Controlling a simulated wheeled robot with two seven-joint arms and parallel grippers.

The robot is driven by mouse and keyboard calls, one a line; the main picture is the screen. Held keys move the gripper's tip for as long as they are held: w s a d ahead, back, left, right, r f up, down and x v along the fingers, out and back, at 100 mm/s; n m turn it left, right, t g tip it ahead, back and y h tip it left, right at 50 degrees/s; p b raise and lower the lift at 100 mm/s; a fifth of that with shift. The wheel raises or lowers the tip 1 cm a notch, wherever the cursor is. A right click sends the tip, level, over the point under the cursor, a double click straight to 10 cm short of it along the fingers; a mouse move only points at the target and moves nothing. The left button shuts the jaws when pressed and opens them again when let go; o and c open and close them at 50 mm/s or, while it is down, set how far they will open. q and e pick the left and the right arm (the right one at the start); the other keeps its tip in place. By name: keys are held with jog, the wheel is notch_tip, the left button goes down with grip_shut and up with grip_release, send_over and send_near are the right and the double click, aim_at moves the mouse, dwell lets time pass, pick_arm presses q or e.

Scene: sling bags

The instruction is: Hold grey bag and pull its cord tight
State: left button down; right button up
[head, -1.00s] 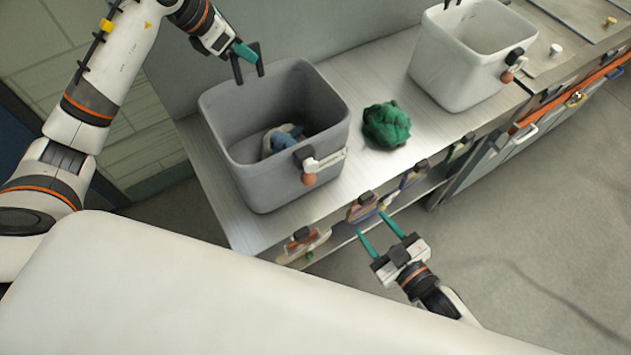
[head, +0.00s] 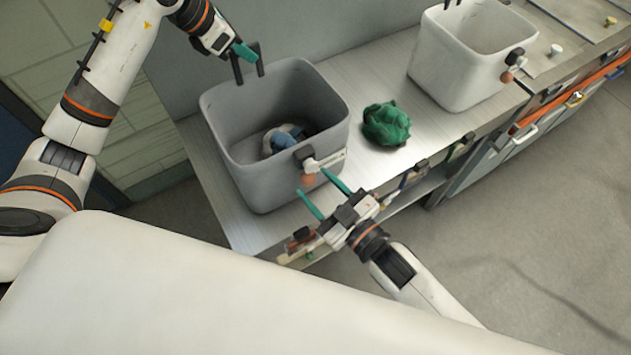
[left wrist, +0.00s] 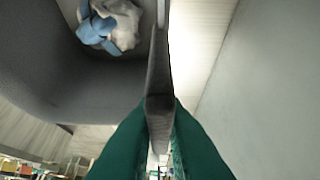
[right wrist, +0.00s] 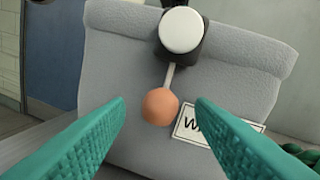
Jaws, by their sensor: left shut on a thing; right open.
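The grey bag (head: 235,165) stands open-topped on the metal counter, with a blue and white bundle (head: 284,136) inside. My left gripper (head: 246,53) is shut on the dark loop (head: 260,66) at the bag's back rim; the left wrist view shows the loop (left wrist: 159,80) between the green fingers. On the bag's front, a black toggle with a white button (right wrist: 181,30) holds a short cord (right wrist: 169,76) ending in an orange ball (right wrist: 160,107). My right gripper (right wrist: 161,102) is open and empty, its fingers either side of the ball in that view. Contact cannot be told.
A green bundle (head: 386,124) lies on the counter (head: 375,168) right of the grey bag. A white bag (head: 462,75) stands further right. The bag's front carries a white label (right wrist: 213,128). Several small items hang along the counter's front edge.

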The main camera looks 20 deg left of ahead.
jog(key=shift+w+a, duration=0.4)
jog(key=shift+a, duration=0.2)
grip_shut()
notch_tip(320, 180, down, 7)
jog(key=shift+r, duration=0.1)
grip_release()
